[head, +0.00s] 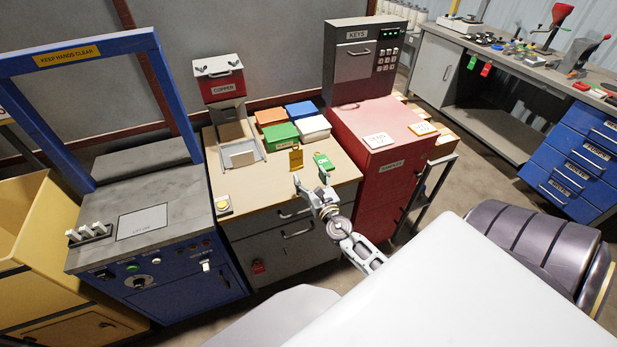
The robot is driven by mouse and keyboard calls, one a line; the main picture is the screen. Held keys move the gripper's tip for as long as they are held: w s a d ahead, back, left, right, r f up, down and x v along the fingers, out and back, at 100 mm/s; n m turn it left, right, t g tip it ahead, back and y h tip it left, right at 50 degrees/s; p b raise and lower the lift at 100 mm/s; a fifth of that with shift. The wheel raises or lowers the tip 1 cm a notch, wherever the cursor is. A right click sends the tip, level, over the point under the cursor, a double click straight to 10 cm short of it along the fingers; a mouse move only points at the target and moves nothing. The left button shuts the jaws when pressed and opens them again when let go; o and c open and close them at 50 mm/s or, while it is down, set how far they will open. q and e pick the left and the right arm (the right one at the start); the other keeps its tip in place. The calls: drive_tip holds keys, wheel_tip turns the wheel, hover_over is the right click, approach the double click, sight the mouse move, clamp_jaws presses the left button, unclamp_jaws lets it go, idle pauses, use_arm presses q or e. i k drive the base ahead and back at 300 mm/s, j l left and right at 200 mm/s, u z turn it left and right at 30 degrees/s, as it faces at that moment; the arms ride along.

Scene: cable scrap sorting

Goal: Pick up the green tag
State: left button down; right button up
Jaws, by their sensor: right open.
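A green tag (323,160) with a pale patch is at the front right of the beige worktop (340,172), beside a yellow-orange tag (296,159). My right gripper (311,183) is open and empty at the worktop's front edge, just in front of these tags. One fingertip overlaps the lower end of the green tag in the picture; I cannot tell if they touch. Another small green tag (472,62) hangs from the edge of the far bench, beside a red tag (486,69). My left gripper is out of view.
Orange, green, blue and white boxes (314,126) stand behind the tags. A red cabinet (385,150) rises close on the right, and a blue machine (150,220) stands on the left. A red-and-white copper unit (220,80) stands at the back left of the worktop.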

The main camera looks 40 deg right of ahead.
sight(321, 159)
drive_tip(key=z, duration=1.3)
